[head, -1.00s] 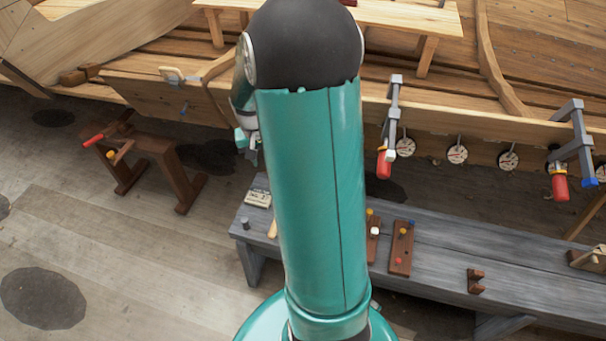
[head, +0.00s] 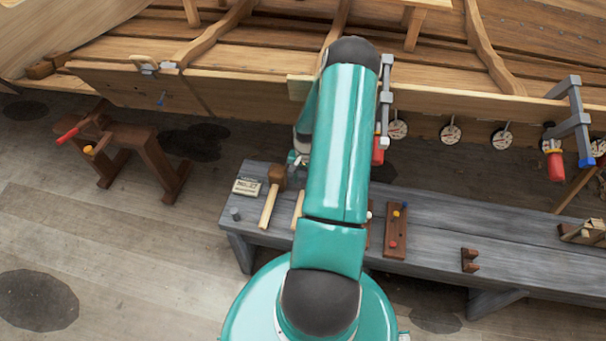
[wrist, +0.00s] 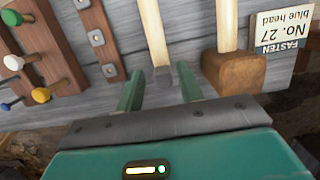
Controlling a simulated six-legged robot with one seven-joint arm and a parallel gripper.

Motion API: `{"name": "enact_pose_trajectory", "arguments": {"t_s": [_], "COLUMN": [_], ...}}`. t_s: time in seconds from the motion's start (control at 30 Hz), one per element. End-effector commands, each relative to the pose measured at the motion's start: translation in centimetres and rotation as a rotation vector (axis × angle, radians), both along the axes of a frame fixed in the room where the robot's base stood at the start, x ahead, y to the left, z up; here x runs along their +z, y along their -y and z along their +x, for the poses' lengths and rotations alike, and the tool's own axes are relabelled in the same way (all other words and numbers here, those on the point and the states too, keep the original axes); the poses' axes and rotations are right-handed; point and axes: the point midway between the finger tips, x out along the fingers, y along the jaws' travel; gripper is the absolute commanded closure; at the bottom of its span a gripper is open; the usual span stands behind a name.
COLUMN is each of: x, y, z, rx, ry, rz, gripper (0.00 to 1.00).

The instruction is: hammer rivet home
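My gripper (wrist: 159,88) is open in the wrist view, its two green fingertips apart above the bench. A small hammer (wrist: 162,80) with a grey metal head and pale handle lies between and beyond them; I cannot tell the height gap. A wooden mallet (wrist: 234,74) lies to its right and also shows in the head view (head: 276,178). The card (wrist: 284,28) reads "FASTEN No. 27 blue head". Another blue thing (head: 162,99) shows on the hull plank (head: 130,88). In the head view my arm hides much of the gripper.
The grey bench (head: 440,238) runs along the hull. A brown strip with metal squares (wrist: 99,40) lies left of the hammer. Clamps (head: 386,105) and several round dials (head: 450,134) line the hull's edge. A brown sawhorse (head: 140,148) stands left; floor before it is clear.

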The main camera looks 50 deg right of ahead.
Motion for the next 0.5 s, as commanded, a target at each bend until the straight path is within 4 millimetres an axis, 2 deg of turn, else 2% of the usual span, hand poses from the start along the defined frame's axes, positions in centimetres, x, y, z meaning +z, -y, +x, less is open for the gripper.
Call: {"name": "enact_pose_trajectory", "arguments": {"t_s": [0.5], "x": [-5.4], "y": [-1.0], "z": [-0.4], "rx": [0.001], "ry": [-0.003], "rz": [0.002], "gripper": [0.63]}}
